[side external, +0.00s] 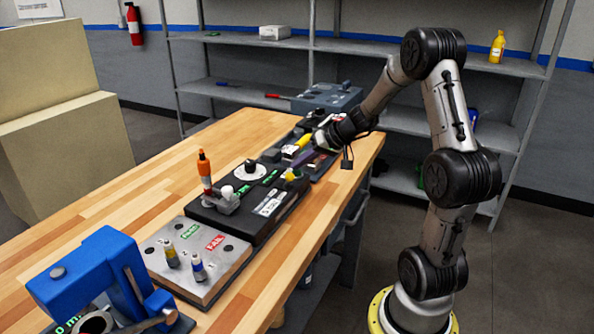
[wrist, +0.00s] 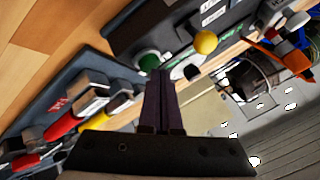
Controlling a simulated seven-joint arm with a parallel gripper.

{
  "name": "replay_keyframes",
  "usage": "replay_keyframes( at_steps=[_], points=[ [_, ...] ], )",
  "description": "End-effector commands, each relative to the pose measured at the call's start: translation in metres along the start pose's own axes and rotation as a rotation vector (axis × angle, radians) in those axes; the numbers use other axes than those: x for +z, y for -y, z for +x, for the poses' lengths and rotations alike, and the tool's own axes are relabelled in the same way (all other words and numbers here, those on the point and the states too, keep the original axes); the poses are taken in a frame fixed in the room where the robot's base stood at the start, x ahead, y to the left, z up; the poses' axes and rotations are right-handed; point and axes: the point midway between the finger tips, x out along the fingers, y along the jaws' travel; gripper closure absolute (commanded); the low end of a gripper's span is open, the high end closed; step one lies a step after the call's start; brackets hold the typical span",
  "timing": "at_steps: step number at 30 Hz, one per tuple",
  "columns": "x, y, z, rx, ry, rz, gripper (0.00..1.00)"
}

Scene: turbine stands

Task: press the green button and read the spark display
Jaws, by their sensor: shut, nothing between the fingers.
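A green round button (wrist: 149,60) sits on a dark panel, just beyond my fingertips in the wrist view. My gripper (wrist: 160,73) is shut and empty, with its dark purple fingers pointing at the button. I cannot tell whether the fingers touch it. A narrow strip with green marks (wrist: 192,58) runs beside the button in the wrist view. It may be the display, but I cannot read it.
A yellow knob (wrist: 206,42) stands close to the fingers. In the side view, an orange-tipped part (side external: 204,170) stands upright on the black unit (side external: 238,222). A blue device (side external: 92,275) is nearest. Bare wood (side external: 130,190) is free at left.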

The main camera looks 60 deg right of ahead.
Motion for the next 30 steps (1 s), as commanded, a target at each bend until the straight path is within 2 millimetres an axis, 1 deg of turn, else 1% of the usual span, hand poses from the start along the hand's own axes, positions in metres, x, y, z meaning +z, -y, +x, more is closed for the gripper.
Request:
replay_keyframes(
  at_steps=[11, 21, 30],
  points=[
    [0.0003, -0.0002, 0.0002, 0.000, 0.000, 0.000, 1.00],
    [0.0052, -0.0045, 0.0066, 0.000, 0.001, 0.002, 1.00],
    [0.0067, -0.0052, 0.0076, 0.000, 0.005, 0.002, 1.00]
  ],
)
